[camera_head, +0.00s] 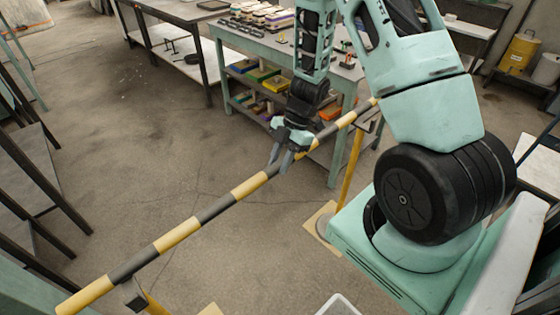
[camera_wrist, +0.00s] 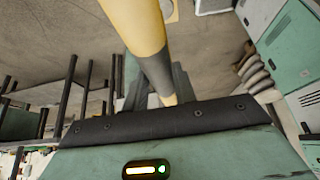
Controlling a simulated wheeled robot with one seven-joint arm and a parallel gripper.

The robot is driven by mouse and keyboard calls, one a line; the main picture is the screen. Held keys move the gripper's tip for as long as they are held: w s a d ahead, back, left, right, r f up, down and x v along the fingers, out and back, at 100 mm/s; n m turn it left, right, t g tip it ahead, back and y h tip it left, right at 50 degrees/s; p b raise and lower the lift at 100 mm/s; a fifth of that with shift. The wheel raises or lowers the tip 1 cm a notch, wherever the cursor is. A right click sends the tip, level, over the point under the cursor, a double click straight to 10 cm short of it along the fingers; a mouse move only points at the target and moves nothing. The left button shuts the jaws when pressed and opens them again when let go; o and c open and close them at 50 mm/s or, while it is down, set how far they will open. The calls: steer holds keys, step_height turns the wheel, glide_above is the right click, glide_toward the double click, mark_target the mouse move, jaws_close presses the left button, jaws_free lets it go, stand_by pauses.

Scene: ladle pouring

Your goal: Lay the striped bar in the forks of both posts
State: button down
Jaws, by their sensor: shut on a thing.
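The striped bar (camera_head: 215,207), yellow and dark grey, runs slantwise across the head view, from lower left to upper right. My gripper (camera_head: 281,158) is shut on it near the middle of its length. The left post (camera_head: 153,305) is yellow with a dark fork (camera_head: 133,294) close under the bar's near end. The right post (camera_head: 352,165) is yellow, its dark top (camera_head: 369,122) close under the far end. I cannot tell whether the bar touches either fork. In the wrist view the bar (camera_wrist: 140,35) runs down from the top edge; the fingertips are not clear.
A green workbench (camera_head: 225,28) with trays and coloured boxes stands behind the bar. The right post stands on a yellow floor plate (camera_head: 313,216). Dark-framed tables (camera_head: 35,160) line the left side. The concrete floor (camera_head: 140,150) between is clear.

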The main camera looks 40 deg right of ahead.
step_height(320, 180, down, 7)
steer(key=b, duration=0.2)
steer(key=shift+r+b, duration=0.15)
steer(key=shift+b, duration=0.15)
stand_by(0.4)
steer(key=c, duration=1)
jaws_free()
steer(key=shift+c, duration=0.2)
steer(key=p+v, duration=0.2)
steer(key=v, duration=1.5)
steer(key=shift+d+r, duration=0.1)
steer(key=shift+d, duration=0.05)
